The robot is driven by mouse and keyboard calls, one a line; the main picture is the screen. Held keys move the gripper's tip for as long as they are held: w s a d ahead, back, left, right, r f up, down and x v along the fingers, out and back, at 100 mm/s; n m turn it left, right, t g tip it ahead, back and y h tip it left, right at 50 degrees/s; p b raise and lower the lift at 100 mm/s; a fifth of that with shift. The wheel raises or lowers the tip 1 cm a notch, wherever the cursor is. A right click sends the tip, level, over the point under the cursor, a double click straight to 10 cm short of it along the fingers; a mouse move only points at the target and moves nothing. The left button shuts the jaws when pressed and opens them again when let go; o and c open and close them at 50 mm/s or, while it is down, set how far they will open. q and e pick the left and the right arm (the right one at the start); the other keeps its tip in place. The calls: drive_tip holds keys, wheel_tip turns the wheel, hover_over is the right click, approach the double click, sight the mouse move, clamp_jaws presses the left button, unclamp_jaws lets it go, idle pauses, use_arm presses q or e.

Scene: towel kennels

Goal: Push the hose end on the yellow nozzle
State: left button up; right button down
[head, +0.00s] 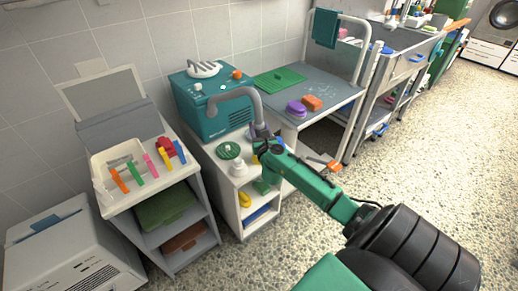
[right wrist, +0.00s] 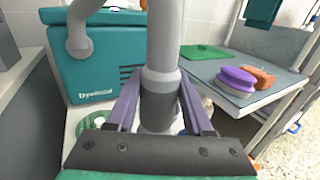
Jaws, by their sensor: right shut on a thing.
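A thick grey hose (head: 245,92) arches out of the teal dryer box (head: 207,112) and hangs down at its end. My right gripper (head: 263,138) is shut on the hose end, above the small white cabinet top. In the right wrist view the hose end (right wrist: 160,85) stands upright between the fingers of my right gripper (right wrist: 160,105), and its lower tip is hidden behind the gripper's base. A small yellow patch (head: 255,160) shows just below the gripper in the head view. It may be the yellow nozzle, but most of it is hidden. My left gripper is not in view.
A green-and-white round brush (head: 228,150) and a white bottle (head: 238,168) stand on the cabinet beside the arm.

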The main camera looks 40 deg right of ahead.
drive_tip(key=shift+f, duration=0.15)
drive_tip(key=shift+f+b, duration=0.45)
drive_tip(key=shift+f, duration=0.1)
drive_tip(key=shift+f+b, duration=0.35)
drive_tip(key=shift+f, duration=0.2)
idle(1.1)
wheel_tip(320, 180, up, 21)
drive_tip(key=p, duration=2.2)
drive_tip(key=shift+p, duration=0.35)
drive_tip(key=shift+r, duration=0.1)
